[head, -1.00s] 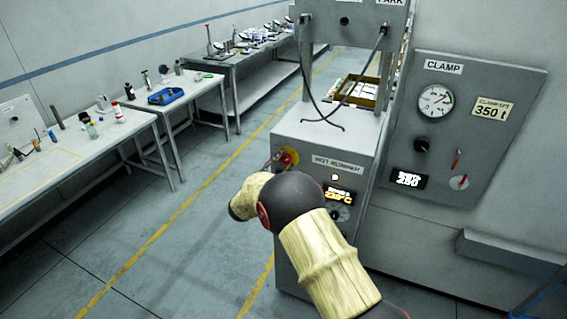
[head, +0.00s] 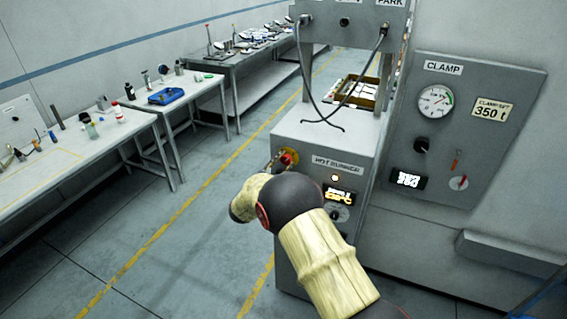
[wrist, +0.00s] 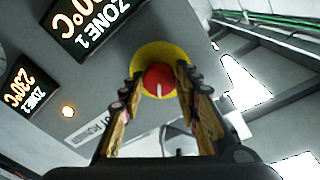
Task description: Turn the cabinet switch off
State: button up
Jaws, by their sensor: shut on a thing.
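The cabinet switch (wrist: 159,80) is a red round knob with a white pointer line on a yellow round plate (wrist: 172,49). In the wrist view it sits between the fingertips of my gripper (wrist: 159,88), which is shut on it. In the head view the switch's yellow plate (head: 290,156) shows at the left of the front of the grey hot runner cabinet (head: 310,270); my gripper (head: 280,160) reaches it there, and my arm hides part of the cabinet front.
An amber lamp (head: 335,178) glows beside the switch, above an orange zone display (head: 339,195). A clamp panel (head: 470,130) with gauge and knobs is on the right. Workbenches (head: 60,165) stand along the left wall. The floor (head: 200,260) between is clear.

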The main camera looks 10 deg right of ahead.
jog(key=n+p, duration=0.1)
jog(key=n, duration=0.3)
jog(key=shift+n, duration=0.3)
jog(key=n+p, duration=0.1)
jog(key=n, duration=0.2)
jog(key=shift+n+t, duration=0.4)
jog(key=n, duration=0.2)
jog(key=n+p, duration=0.1)
jog(key=n, duration=0.1)
jog(key=shift+s+n+t+y, duration=0.1)
jog(key=shift+n+t+y, duration=0.2)
jog(key=shift+n, duration=0.1)
jog(key=shift+f+n+p, duration=0.1)
jog(key=shift+n+p, duration=0.55)
jog(key=shift+n, duration=1.05)
jog(key=o, duration=1.2)
jog(key=shift+c, duration=0.2)
